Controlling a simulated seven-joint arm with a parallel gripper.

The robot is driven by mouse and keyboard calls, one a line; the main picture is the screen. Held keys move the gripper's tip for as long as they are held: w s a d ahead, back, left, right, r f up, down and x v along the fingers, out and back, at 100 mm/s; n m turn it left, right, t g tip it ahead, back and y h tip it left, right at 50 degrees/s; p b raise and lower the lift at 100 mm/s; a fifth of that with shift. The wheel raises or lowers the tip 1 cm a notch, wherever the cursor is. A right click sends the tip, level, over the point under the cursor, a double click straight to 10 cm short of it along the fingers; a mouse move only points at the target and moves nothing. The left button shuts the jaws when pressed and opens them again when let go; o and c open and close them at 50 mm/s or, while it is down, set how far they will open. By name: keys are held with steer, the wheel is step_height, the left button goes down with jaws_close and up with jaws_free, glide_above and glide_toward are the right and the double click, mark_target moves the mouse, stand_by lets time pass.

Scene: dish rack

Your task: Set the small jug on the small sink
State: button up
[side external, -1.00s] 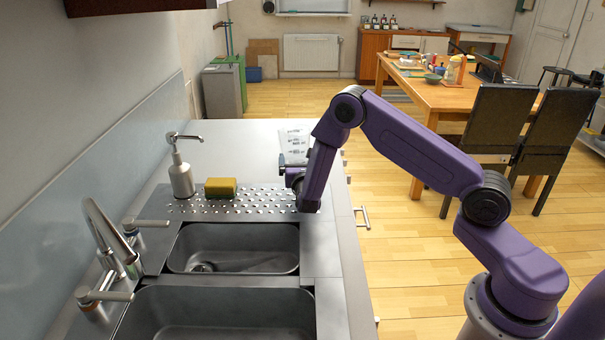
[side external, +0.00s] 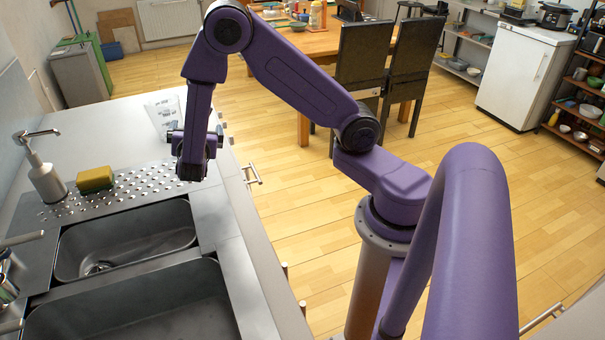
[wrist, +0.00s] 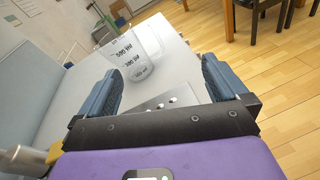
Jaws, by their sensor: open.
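The small jug (side external: 164,115) is clear, with dark measuring marks, and stands on the grey counter beyond the drainboard. Part of it is hidden behind my gripper in the side view. In the wrist view the jug (wrist: 132,56) stands ahead of my gripper (wrist: 160,80), roughly between the directions of the two blue fingers. The fingers are apart with nothing between them. In the side view my gripper (side external: 194,137) is low over the counter, at the right end of the drainboard. The small sink (side external: 125,238) is an empty dark basin nearer the camera than the drainboard.
A larger sink basin (side external: 140,308) lies in front of the small one. A yellow-green sponge (side external: 95,179) and a soap dispenser (side external: 45,181) stand at the left of the perforated drainboard (side external: 130,190). The counter (side external: 105,130) beyond is mostly clear.

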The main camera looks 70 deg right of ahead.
steer(key=s+a+r+m+g+y, duration=0.1)
steer(key=s+a+m+g+y, duration=0.2)
steer(key=s, duration=0.7)
steer(key=s+a+r+m+g+y, duration=0.1)
steer(key=s+a+m+g+y, duration=0.2)
steer(key=s, duration=0.8)
steer(key=s+a+r+m+g+y, duration=0.1)
steer(key=s+a+m+g+y, duration=0.2)
steer(key=s+y, duration=0.4)
steer(key=s+a, duration=0.1)
steer(key=s, duration=0.3)
steer(key=shift+s+a+r+m, duration=0.15)
steer(key=shift+s+r+m, duration=0.1)
steer(key=shift+r+m, duration=0.15)
steer(key=shift+s+a, duration=0.1)
steer(key=shift+s, duration=0.15)
steer(key=shift+c, duration=2)
